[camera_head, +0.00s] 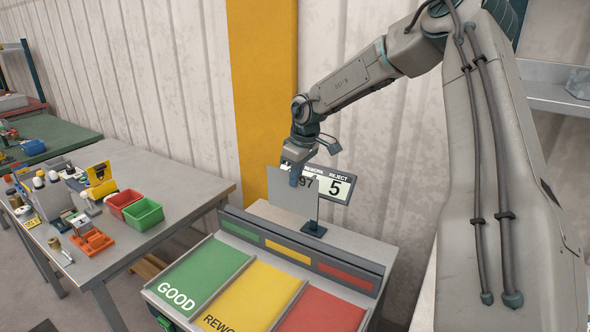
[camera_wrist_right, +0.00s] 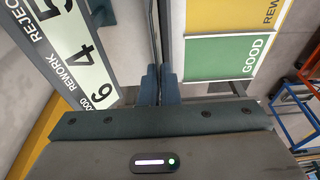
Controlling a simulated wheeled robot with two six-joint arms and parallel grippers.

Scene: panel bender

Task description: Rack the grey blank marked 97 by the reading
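The grey blank marked 97 (camera_head: 288,197) hangs upright from my right gripper (camera_head: 300,178) in the head view. The gripper is shut on its upper edge. In the right wrist view, the fingers (camera_wrist_right: 160,85) pinch the blank (camera_wrist_right: 155,38), seen nearly edge-on. The display (camera_head: 341,187) stands behind the blank, which hides its left part. Its REJECT column reads 5. In the right wrist view the display (camera_wrist_right: 70,50) shows 6 by GOOD, 4 by REWORK and 5 by REJECT. My left gripper is in neither view.
Below the blank, the rack has green GOOD (camera_head: 205,275), yellow REWORK (camera_head: 258,296) and red REJECT (camera_head: 325,312) lanes, with a coloured rail (camera_head: 288,252) behind. A cluttered bench (camera_head: 165,180) with red (camera_head: 122,202) and green (camera_head: 143,214) bins stands left.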

